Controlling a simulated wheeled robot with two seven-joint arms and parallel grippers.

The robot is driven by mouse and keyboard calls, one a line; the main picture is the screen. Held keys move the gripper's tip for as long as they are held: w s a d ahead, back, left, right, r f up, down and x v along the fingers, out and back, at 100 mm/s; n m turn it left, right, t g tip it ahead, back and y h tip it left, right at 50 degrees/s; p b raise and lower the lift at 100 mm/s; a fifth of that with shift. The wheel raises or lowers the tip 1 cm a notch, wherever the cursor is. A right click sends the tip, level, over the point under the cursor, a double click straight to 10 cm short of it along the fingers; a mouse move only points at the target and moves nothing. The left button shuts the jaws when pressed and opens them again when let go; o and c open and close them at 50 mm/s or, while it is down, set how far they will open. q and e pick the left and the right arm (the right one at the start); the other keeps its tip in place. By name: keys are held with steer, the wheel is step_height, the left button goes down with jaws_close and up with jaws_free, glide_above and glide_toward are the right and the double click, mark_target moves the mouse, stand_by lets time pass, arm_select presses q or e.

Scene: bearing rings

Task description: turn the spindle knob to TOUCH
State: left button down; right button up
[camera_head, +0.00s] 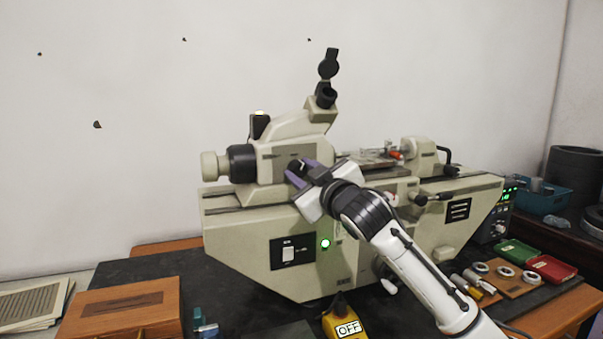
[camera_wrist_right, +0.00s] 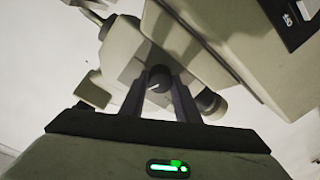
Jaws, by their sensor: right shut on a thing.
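The spindle knob (camera_head: 295,165) is a small dark round knob with a pale pointer mark, on the front of the cream measuring machine (camera_head: 235,225). My right gripper (camera_head: 299,172) reaches it from the lower right, its purple-grey fingers one on each side, shut on the knob. In the right wrist view the knob (camera_wrist_right: 159,77) sits between the two finger ends (camera_wrist_right: 159,88), its pale mark slanting. No lettering around the knob can be read, so its setting cannot be told. My left gripper is not in view.
The machine's lit green button (camera_head: 325,243) and white switch (camera_head: 288,254) are below the knob. A yellow box marked OFF (camera_head: 342,318) stands in front. A wooden box (camera_head: 125,308) is at left; green (camera_head: 517,252) and red (camera_head: 551,268) cases lie at right.

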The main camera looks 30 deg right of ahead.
steer(key=m, duration=0.4)
steer(key=shift+p, duration=0.3)
steer(key=m+p, duration=0.1)
steer(key=m, duration=0.3)
steer(key=shift+m+h, duration=0.3)
steer(key=shift+m, duration=0.1)
steer(key=shift+m+h+p, duration=0.4)
steer(key=shift+m, duration=1.9)
steer(key=o, duration=0.8)
steer(key=b+v, duration=0.1)
steer(key=v, duration=0.9)
steer(key=shift+s+b, duration=0.2)
steer(key=shift+b, duration=0.15)
